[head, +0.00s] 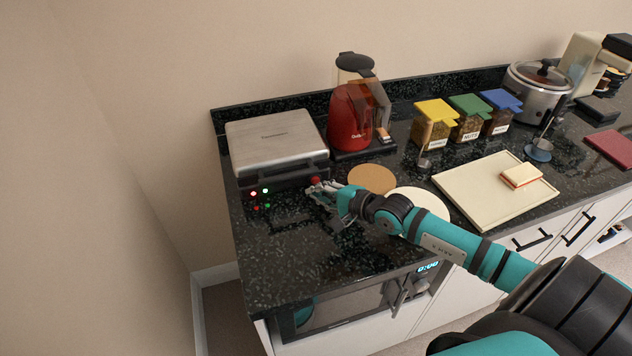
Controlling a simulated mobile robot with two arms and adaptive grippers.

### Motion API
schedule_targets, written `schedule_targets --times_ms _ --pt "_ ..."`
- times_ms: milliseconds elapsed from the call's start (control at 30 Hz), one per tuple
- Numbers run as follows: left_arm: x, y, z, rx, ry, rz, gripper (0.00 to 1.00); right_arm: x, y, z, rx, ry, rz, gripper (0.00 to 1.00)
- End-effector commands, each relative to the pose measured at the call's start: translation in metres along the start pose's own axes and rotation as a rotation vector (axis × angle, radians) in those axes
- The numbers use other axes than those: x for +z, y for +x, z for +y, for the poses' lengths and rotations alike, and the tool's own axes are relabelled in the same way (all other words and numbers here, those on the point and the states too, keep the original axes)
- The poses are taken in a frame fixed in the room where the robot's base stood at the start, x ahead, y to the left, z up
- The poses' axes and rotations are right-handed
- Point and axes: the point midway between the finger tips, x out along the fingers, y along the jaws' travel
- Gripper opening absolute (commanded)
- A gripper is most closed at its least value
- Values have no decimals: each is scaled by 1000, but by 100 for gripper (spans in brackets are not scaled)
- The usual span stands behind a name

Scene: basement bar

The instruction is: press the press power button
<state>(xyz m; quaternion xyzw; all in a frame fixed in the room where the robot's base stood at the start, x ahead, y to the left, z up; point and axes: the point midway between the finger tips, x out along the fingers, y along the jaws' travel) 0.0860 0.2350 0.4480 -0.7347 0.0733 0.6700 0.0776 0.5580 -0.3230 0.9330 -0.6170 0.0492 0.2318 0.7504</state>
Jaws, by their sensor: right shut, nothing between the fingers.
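The press (275,137) is a silver, flat-lidded appliance at the left end of the dark counter, with its lid down. A red round knob or button (316,181) sits at the right of the front. My right gripper (314,189) is shut and empty, with its fingertips at the press front close beside the red part. I cannot tell whether they touch it. My left gripper is not in view.
A red kettle (350,118) stands right of the press. A cork disc (372,179) and a pale round plate (430,202) lie near my right arm. A cream board (480,198) bears a sandwich-like item (521,176). Spice jars with coloured lids (435,112) stand behind. The front left counter is clear.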

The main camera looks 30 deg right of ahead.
Motion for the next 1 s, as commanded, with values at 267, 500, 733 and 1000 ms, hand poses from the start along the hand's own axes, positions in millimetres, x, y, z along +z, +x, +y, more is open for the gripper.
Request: schedule_targets --times_ms 267,500,733,1000 --pt "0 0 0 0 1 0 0 0 0 0 0 0 0 0" --pt "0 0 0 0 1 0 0 0 0 0 0 0 0 0" --pt "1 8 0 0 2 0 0 -3 6 -1 -1 0 0 0" --pt "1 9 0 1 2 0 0 -4 7 -4 1 0 0 0"
